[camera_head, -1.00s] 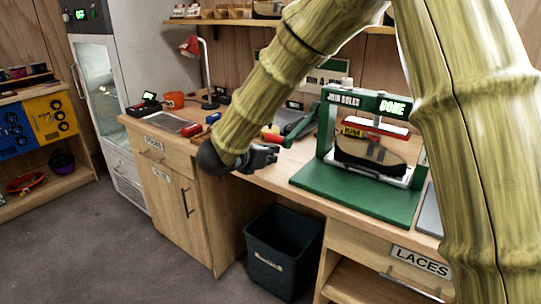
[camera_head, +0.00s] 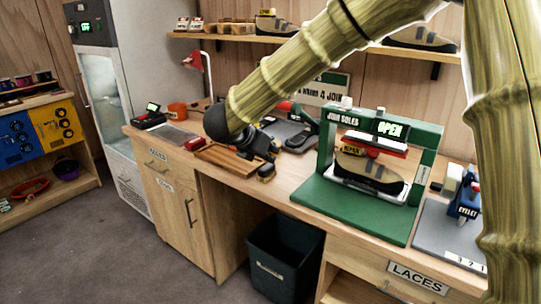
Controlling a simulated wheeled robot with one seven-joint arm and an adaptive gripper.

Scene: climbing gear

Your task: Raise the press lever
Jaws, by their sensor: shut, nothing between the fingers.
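The green sole press (camera_head: 428,150) stands on the bench, right of centre, and its display (camera_head: 391,129) reads OPEN. The red pressing plate (camera_head: 375,144) is above a grey and tan shoe (camera_head: 372,172) on the press's white bed.
A slatted wooden board (camera_head: 228,160) lies under my gripper. An eyelet machine (camera_head: 462,205) stands to the right of the press. A dark bin (camera_head: 284,262) stands on the floor below the bench. A red lamp (camera_head: 195,62) is at the back left.

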